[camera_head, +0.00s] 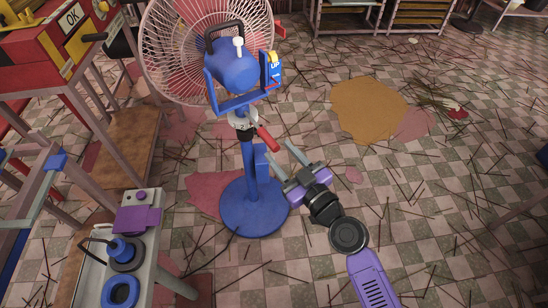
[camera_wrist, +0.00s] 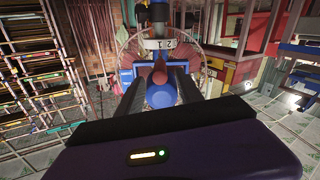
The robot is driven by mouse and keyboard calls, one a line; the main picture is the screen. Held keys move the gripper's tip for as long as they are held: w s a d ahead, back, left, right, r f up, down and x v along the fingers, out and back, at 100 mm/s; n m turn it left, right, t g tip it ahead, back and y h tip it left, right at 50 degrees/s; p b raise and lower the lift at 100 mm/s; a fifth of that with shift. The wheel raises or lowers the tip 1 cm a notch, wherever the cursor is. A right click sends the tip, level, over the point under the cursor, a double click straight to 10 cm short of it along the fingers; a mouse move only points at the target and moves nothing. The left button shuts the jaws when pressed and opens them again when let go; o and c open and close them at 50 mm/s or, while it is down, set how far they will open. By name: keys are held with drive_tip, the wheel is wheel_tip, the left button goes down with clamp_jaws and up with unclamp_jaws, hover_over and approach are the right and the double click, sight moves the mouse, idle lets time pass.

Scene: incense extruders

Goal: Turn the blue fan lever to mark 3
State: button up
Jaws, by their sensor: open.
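The blue fan (camera_head: 251,190) stands on a round base with its white cage tilted up. Its lever (camera_head: 268,138) has a red grip and slants down to the right from a pale numbered dial (camera_head: 240,121). My gripper (camera_head: 279,149) is open, just below and right of the lever's end. The dial (camera_wrist: 160,44) appears upside down there, with digits such as 1 and 2. I cannot tell which mark the lever points at.
A red and yellow machine (camera_head: 62,50) stands on a frame at the left. A workbench with a purple block (camera_head: 139,218) and blue round parts is at the lower left. Sticks litter the tiled floor (camera_head: 420,190), which is otherwise open to the right.

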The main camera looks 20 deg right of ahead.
sight(271, 143)
drive_tip(key=shift+w+a+r, duration=0.1)
drive_tip(key=shift+w, duration=0.45)
drive_tip(key=shift+w+a+p, duration=0.15)
drive_tip(key=shift+w+p, duration=0.05)
drive_tip(key=shift+w, duration=0.95)
drive_tip(key=shift+w+a+p, duration=0.15)
drive_tip(key=shift+w+a, duration=0.05)
drive_tip(key=shift+w, duration=0.9)
drive_tip(key=shift+w+a+p, duration=0.15)
drive_tip(key=shift+w+p, duration=0.05)
drive_tip(key=shift+w, duration=0.95)
clamp_jaws()
